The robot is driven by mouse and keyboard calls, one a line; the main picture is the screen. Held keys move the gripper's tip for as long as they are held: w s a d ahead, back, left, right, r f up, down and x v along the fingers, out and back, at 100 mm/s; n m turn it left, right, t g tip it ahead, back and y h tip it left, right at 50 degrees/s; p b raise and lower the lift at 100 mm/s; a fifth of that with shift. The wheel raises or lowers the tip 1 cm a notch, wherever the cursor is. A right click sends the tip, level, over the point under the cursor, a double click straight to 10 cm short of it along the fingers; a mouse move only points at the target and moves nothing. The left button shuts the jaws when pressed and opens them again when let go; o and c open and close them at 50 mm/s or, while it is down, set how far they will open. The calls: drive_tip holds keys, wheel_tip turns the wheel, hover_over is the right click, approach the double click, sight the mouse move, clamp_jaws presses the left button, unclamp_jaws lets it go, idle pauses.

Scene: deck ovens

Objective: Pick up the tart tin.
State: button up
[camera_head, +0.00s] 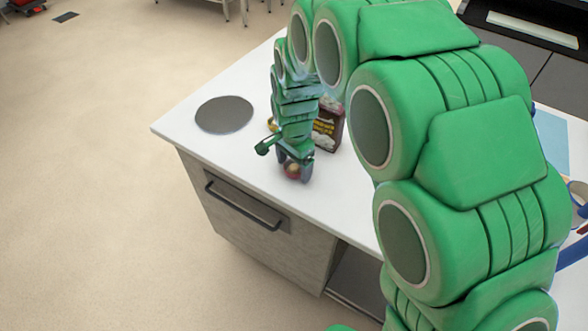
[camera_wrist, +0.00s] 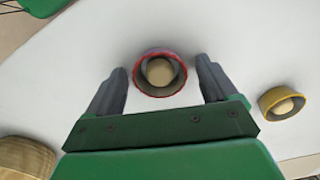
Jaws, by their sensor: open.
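A small round tin with a red rim and a tan centre (camera_wrist: 160,56) lies on the white worktop. In the wrist view it sits between the fingertips of my gripper (camera_wrist: 161,68), with white gaps on both sides. My gripper is open and holds nothing. In the head view my gripper (camera_head: 294,164) points down over the worktop near its front edge, and the reddish tin (camera_head: 292,171) shows between the fingers. A similar yellow tin (camera_wrist: 283,103) lies to the right in the wrist view. I cannot tell from the pictures which tin is the tart tin.
A dark printed box (camera_head: 328,126) stands close behind my gripper. A flat grey disc (camera_head: 224,115) lies on the worktop (camera_head: 185,130) to the left. A wooden round thing (camera_wrist: 25,157) is at the wrist view's lower left. The worktop's left part is clear around the disc.

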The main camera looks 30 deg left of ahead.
sight(294, 171)
drive_tip(key=c, duration=1.1)
drive_tip(key=shift+r, duration=0.15)
drive_tip(key=shift+r, duration=0.25)
wheel_tip(294, 171, up, 2)
drive_tip(key=shift+r, duration=0.15)
drive_tip(key=shift+s+d+r, duration=4.8)
drive_tip(key=shift+d+r, duration=0.2)
drive_tip(key=shift+d, duration=0.05)
